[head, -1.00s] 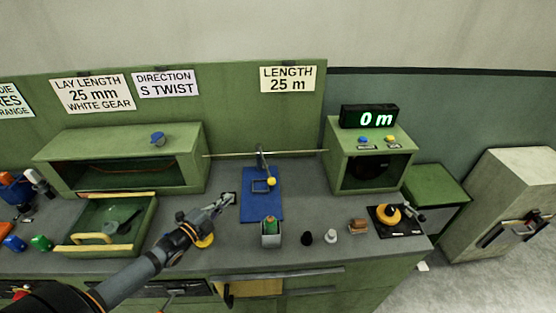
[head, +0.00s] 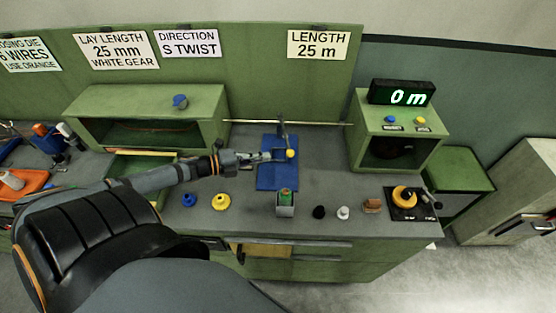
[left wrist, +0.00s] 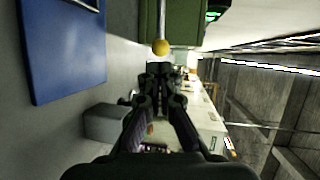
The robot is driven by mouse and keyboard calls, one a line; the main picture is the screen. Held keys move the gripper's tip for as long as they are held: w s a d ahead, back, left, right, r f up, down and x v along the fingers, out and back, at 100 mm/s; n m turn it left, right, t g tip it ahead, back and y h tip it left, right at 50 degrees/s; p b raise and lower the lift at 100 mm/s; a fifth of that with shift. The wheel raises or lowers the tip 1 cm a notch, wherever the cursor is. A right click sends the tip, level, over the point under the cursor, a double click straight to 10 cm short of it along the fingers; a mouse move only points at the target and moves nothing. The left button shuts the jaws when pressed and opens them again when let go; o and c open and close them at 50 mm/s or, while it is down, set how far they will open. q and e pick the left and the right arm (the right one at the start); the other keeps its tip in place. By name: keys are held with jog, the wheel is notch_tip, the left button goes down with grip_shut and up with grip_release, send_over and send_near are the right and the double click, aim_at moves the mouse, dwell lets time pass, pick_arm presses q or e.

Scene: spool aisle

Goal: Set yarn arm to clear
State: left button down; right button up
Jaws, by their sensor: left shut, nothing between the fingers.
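The yarn arm shows as a thin lever with a yellow ball knob (head: 291,154) over a blue plate (head: 278,178) in the middle of the bench. A thin grey upright (head: 282,134) stands behind the knob. My left gripper (head: 280,156) is shut and empty, its tips just left of the knob in the head view. In the left wrist view the yellow knob (left wrist: 160,46) is just beyond the closed fingertips (left wrist: 159,68); I cannot tell whether they touch. The blue plate (left wrist: 65,50) lies to the left there. My right gripper is out of view.
A grey holder with a green-topped item (head: 285,203) stands in front of the plate. A green housing (head: 372,150) with a "0 m" display (head: 402,94) is at the right. A thin rod (head: 325,123) runs behind the plate. Small parts line the front edge.

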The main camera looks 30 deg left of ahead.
pick_arm(q)
jog(key=b+x, duration=0.3)
jog(key=x, duration=0.2)
jog(key=shift+w+d, duration=0.2)
jog(key=shift+w, duration=0.05)
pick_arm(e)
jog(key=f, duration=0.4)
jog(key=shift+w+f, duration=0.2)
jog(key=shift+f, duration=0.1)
pick_arm(q)
jog(key=shift+d, duration=0.1)
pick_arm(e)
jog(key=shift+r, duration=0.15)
